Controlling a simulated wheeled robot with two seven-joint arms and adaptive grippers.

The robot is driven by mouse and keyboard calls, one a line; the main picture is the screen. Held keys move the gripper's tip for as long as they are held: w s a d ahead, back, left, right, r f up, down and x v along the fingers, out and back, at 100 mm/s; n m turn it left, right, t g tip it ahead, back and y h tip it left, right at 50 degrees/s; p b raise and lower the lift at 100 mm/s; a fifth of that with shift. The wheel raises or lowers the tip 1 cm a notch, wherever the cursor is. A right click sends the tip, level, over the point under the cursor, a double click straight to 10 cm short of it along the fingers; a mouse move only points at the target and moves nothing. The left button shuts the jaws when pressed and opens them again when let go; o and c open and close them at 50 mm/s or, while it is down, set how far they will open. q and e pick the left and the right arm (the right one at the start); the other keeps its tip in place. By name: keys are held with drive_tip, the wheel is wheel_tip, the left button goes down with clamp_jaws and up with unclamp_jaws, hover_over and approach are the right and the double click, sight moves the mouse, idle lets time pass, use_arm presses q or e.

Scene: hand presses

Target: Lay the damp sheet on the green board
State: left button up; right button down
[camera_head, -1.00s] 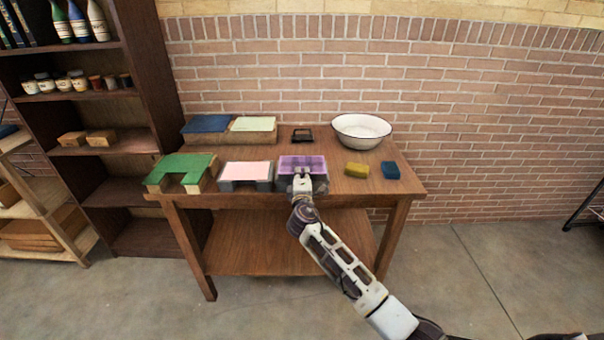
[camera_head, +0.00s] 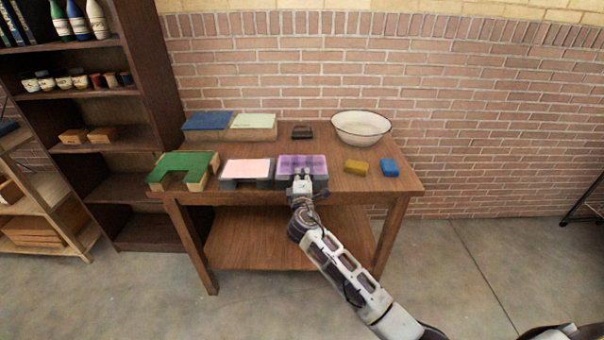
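A green board (camera_head: 186,161) with a notch in its front edge rests on wooden blocks at the table's front left. A pale pink sheet (camera_head: 247,168) lies flat on a dark grey stand right of it. A purple, see-through-looking piece (camera_head: 301,162) lies on another grey stand. A pale green sheet (camera_head: 254,121) lies on a wooden block at the back. I cannot tell by look which sheet is damp. My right gripper (camera_head: 302,178) is at the front edge of the purple piece; its fingers are too small to tell open from shut. My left gripper is out of view.
A blue board (camera_head: 208,121) lies beside the pale green sheet. A white basin (camera_head: 361,127), a small dark object (camera_head: 302,132), a yellow block (camera_head: 356,167) and a blue block (camera_head: 389,168) stand on the wooden table (camera_head: 335,186). A dark shelf (camera_head: 151,60) stands at left.

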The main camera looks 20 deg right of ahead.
drive_tip(key=shift+s+a+r+p, duration=0.15)
drive_tip(key=shift+s+r+p, duration=0.1)
drive_tip(key=shift+s, duration=0.25)
drive_tip(key=shift+s+a+r+p, duration=0.15)
drive_tip(key=shift+s+p, duration=0.1)
drive_tip(key=shift+s, duration=0.25)
drive_tip(key=shift+s, duration=0.1)
drive_tip(key=v, duration=1.4)
drive_tip(key=shift+s+a, duration=0.15)
drive_tip(key=shift+s, duration=0.2)
idle(0.4)
drive_tip(key=shift+r, duration=0.1)
idle(0.4)
